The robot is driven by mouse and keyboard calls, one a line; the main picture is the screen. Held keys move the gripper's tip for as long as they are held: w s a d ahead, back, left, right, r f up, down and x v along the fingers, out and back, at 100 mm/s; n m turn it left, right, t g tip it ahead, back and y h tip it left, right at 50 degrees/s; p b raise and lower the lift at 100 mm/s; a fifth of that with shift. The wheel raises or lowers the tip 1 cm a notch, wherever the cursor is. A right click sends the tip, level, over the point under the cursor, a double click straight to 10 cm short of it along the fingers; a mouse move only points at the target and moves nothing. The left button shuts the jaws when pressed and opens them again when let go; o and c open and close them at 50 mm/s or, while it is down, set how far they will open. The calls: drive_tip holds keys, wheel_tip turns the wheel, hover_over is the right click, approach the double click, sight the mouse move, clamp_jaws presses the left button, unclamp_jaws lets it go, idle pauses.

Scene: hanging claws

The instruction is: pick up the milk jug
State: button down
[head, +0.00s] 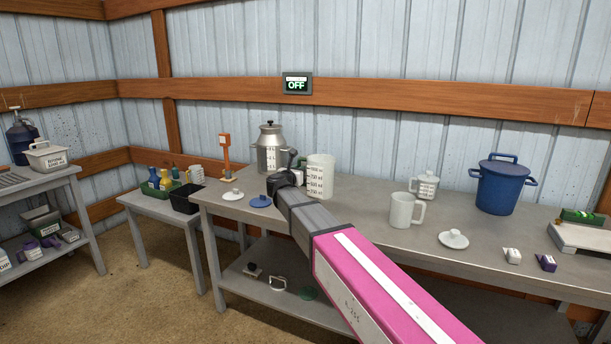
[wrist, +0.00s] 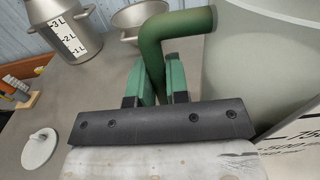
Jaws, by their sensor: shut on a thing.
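The milk jug (head: 320,177) is a pale, wide jug with printed measuring marks, upright at the middle of the main table. In the wrist view its pale body (wrist: 255,75) fills the right side, and its green handle (wrist: 188,22) reaches down between my fingers. My gripper (wrist: 160,78) is shut on this handle, just left of the jug's body. In the head view my gripper (head: 290,168) and arm partly cover the handle and the jug's lower left. I cannot tell whether the base touches the table.
A metal can (head: 270,150) stands close behind on the left. A white mug (head: 406,210), a small lidded jug (head: 425,185) and a blue pot (head: 502,187) stand to the right. A blue lid (head: 259,201) and white lid (head: 232,195) lie at left.

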drive_tip(key=shift+s+a+r, duration=0.35)
drive_tip(key=shift+a+r, duration=0.25)
drive_tip(key=shift+a, duration=0.25)
drive_tip(key=shift+s+a+r, duration=0.35)
drive_tip(key=shift+a+r, duration=0.2)
drive_tip(key=shift+a, duration=0.3)
drive_tip(key=shift+a+r, duration=0.1)
